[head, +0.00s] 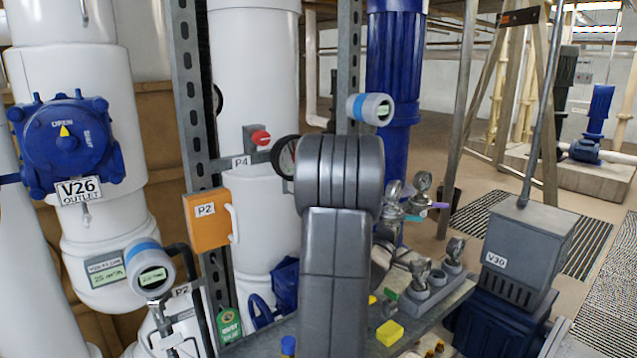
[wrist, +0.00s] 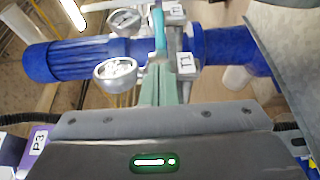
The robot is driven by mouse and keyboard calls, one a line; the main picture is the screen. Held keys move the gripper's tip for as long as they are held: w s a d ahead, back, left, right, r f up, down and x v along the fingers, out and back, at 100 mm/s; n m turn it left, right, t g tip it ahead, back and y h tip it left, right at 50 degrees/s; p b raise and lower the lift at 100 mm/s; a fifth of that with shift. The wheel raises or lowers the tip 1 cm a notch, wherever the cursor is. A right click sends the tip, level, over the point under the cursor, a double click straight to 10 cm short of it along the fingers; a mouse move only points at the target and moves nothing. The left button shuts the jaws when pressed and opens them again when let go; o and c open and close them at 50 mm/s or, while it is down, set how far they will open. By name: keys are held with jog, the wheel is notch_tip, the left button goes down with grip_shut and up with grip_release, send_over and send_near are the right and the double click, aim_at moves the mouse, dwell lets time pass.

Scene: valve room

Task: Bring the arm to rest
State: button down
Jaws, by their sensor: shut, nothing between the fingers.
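My arm (head: 337,215) rises in dark grey links through the middle of the head view and hides part of the bench behind it. The gripper end of the arm cannot be made out in the head view. In the wrist view, my gripper (wrist: 160,85) is shut with nothing held. Its dark housing with a green light fills the bottom of that view. Gauges and valve blocks labelled T1 (wrist: 184,64) lie beyond it; whether anything touches it cannot be told.
A blue valve actuator V26 (head: 66,142) and white pipes stand at left. A yellow block (head: 389,332) lies on the bench. A grey box V30 (head: 520,255) stands at right.

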jog(key=shift+w+a+m+g+h+p, duration=0.15)
jog(key=shift+a+m+g+h+p, duration=0.5)
jog(key=shift+a+h+p, duration=0.25)
jog(key=shift+w+a+m+g+h+p, duration=0.1)
jog(key=shift+a+m+g+h+p, duration=0.55)
jog(key=shift+a+p, duration=0.3)
jog(key=shift+r, duration=0.1)
